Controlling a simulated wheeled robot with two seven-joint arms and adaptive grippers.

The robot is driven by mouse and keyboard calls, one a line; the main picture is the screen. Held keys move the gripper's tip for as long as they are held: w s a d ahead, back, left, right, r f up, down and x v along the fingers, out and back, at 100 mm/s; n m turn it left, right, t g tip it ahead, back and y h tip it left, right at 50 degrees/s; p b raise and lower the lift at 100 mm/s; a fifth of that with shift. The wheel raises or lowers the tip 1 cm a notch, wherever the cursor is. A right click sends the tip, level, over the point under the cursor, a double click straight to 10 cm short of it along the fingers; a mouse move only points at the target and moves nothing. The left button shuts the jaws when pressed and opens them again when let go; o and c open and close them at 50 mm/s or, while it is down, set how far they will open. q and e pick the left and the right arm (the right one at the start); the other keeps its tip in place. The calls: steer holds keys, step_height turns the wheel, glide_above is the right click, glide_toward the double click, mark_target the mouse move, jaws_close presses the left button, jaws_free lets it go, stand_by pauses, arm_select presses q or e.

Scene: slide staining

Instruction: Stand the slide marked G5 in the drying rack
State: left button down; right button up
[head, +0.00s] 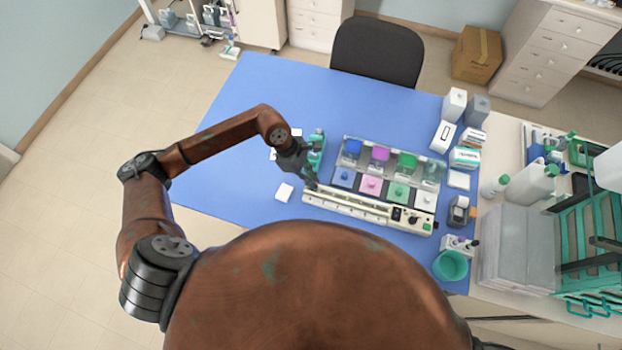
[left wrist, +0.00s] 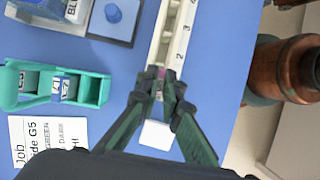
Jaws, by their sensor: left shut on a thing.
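My left gripper (head: 311,183) is shut on a thin slide at the left end of the long cream rack (head: 345,203). In the left wrist view the fingertips (left wrist: 167,84) meet at the end of that rack (left wrist: 176,38), which has numbered slots. Only a small pinkish bit of the slide (left wrist: 160,73) shows between the fingers; its mark cannot be read, and whether it sits in a slot is hidden. A job card (left wrist: 48,140) reading "Slide G5" lies beside a teal slide holder (left wrist: 93,76) with labelled slides in it. My right gripper is not in view.
A tray of staining jars (head: 345,162) with coloured lids and pads stands behind the rack. Bottles and boxes (head: 465,157) crowd the right, with a teal cup (head: 450,265).

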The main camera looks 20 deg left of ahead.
arm_select(q)
steer(key=shift+f, duration=0.15)
steer(key=c, duration=2)
jaws_free()
steer(key=v, duration=1.2)
